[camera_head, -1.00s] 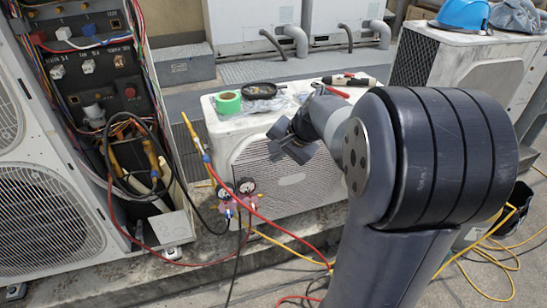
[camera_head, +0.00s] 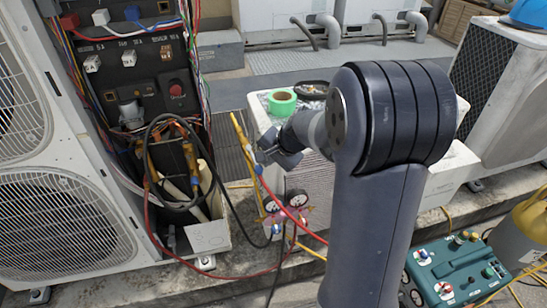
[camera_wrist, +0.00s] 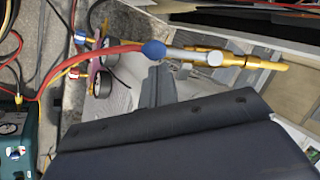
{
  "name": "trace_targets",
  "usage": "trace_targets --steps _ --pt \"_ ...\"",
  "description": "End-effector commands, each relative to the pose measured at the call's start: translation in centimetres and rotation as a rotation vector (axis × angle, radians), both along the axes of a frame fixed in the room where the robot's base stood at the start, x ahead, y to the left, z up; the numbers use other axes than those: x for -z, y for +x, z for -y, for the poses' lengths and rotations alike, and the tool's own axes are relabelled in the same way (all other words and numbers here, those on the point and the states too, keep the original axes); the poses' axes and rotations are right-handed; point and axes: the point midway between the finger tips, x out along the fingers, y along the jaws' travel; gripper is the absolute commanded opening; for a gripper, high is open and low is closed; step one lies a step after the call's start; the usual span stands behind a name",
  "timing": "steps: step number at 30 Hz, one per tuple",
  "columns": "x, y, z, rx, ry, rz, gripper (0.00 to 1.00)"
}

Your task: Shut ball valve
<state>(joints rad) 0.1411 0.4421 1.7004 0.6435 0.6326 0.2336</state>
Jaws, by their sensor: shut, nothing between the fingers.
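The ball valve (camera_head: 246,147) is a slim brass piece near the manifold gauges, with a red hose (camera_head: 280,205) running from its lower end. In the wrist view the brass valve (camera_wrist: 245,61) lies across the upper middle. A silver strip with a blue end (camera_wrist: 153,50) lies along its body, apparently the lever, roughly in line with the brass. My gripper (camera_head: 268,152) is just right of the valve in the head view. In the wrist view my gripper (camera_wrist: 156,85) shows as shut dark fingers below the blue end. Whether they touch it, I cannot tell.
An open condenser unit (camera_head: 70,200) with wiring stands at left. A manifold with gauges (camera_head: 290,200) and loose hoses hangs near the valve. A white condenser (camera_head: 265,120) carries green tape (camera_head: 281,102). A green pump unit (camera_head: 460,270) and yellow cylinder (camera_head: 525,235) stand right.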

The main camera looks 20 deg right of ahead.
Motion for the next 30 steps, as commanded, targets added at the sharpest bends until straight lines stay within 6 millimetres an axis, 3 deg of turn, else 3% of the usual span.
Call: trace_targets --steps 30 --pt "0.8 -0.6 -1.0 0.144 0.131 -0.001 0.0"
